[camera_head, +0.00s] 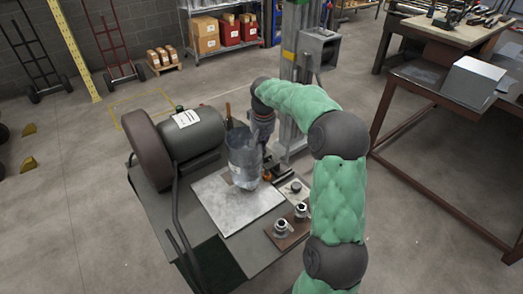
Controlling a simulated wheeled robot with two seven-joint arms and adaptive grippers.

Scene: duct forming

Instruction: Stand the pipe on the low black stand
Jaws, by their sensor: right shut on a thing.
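The pipe (243,160) is a dull grey sheet-metal cylinder, roughly upright, over the pale square plate (240,206) on the work cart. My right arm, in a green sleeve, reaches in from the lower right and bends down to the pipe. My right gripper (264,150) is at the pipe's right side and shut on it. The fingertips are mostly hidden, and I cannot tell whether the pipe's bottom touches the plate. A low black piece (282,173), possibly the stand, shows just right of the pipe, partly hidden. My left gripper is out of view.
A motor drum with a brown wheel (148,150) stands on the cart's left. Small metal fittings on a brown board (287,230) sit at the cart's right front. A brown-framed bench (440,95) is at the right. Open floor lies left.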

